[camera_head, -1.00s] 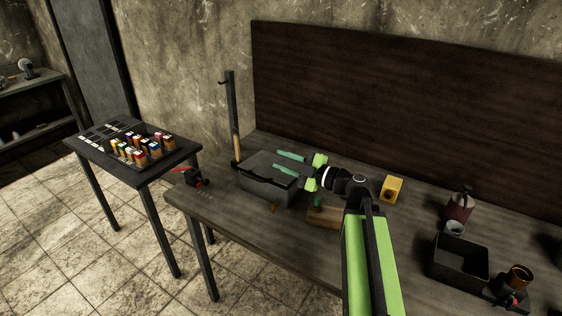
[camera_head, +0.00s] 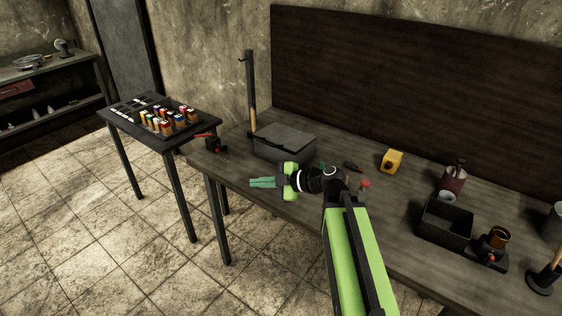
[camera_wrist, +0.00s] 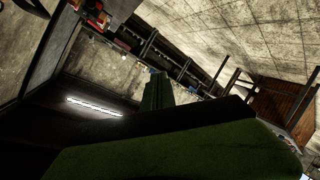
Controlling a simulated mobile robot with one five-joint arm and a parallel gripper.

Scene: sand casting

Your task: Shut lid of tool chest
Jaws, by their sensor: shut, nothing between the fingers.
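The tool chest (camera_head: 285,146) is a dark grey box near the back left of the workbench (camera_head: 240,172). Its lid (camera_head: 287,136) lies flat across the top and looks shut; any thin gap at its front edge is too small to tell. My gripper (camera_head: 252,183) has teal fingers close together, with nothing between them. It is in front of the chest, pointing left near the bench's front edge, and appears apart from the lid. The wrist view is tilted and does not clearly show the chest.
A hooked post (camera_head: 250,92) stands behind the chest's left end, and a red-handled tool (camera_head: 211,143) lies left of it. A yellow block (camera_head: 392,161), a dark open bin (camera_head: 445,224) and a red can (camera_head: 453,179) stand to the right. A side table (camera_head: 118,114) holds several small coloured items.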

